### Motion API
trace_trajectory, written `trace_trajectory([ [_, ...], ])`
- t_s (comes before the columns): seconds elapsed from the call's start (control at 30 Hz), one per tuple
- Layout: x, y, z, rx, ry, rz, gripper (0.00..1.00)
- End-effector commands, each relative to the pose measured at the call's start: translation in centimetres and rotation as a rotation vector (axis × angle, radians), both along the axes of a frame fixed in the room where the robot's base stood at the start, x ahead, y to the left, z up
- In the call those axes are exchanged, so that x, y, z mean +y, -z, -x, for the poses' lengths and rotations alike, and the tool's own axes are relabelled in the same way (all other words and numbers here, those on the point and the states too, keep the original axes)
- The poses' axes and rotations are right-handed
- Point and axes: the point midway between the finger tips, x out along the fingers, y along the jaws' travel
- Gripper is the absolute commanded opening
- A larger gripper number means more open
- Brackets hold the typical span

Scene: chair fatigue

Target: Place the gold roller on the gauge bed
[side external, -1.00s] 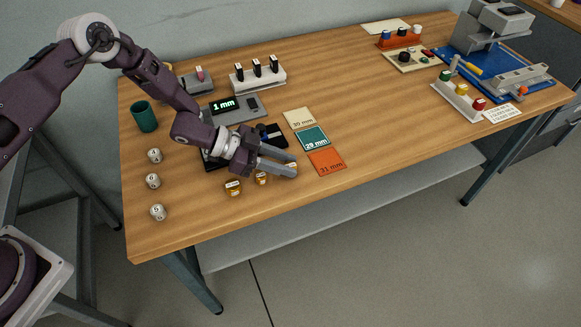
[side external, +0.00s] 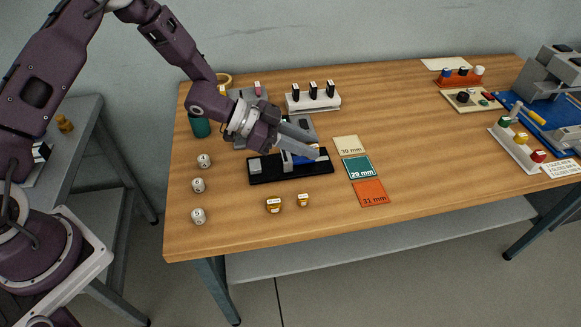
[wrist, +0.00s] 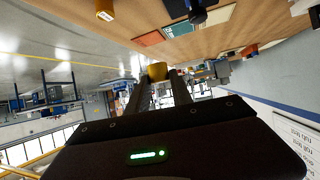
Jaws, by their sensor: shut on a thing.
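My gripper (side external: 312,150) hangs just over the black gauge bed (side external: 262,179), which carries grey blocks and a blue part. In the wrist view my two fingers (wrist: 158,82) are shut on a gold roller (wrist: 157,71) at their tips. In the side view I cannot make this roller out, and the fingers hide part of the bed. Two more gold rollers with white labels stand on the table in front of the bed, a left one (side external: 274,205) and a right one (side external: 303,200). One gold roller (wrist: 104,10) also shows in the wrist view.
Beige (side external: 349,145), teal (side external: 360,167) and orange (side external: 370,193) size cards lie right of the bed. Several white numbered pieces (side external: 198,185) stand at left near a green cup (side external: 200,127). A white rack (side external: 313,102) stands behind. The table's middle right is clear.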

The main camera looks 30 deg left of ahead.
Motion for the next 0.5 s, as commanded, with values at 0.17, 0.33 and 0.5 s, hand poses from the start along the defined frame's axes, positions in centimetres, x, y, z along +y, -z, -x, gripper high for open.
trace_trajectory([
  [0.17,7.3,-0.7,0.7,0.002,-0.187,0.0,0.0],
  [0.33,10.6,-0.1,1.4,0.005,-0.275,-0.012,0.0],
  [0.5,10.7,3.8,1.5,0.005,-0.28,-0.013,0.0],
])
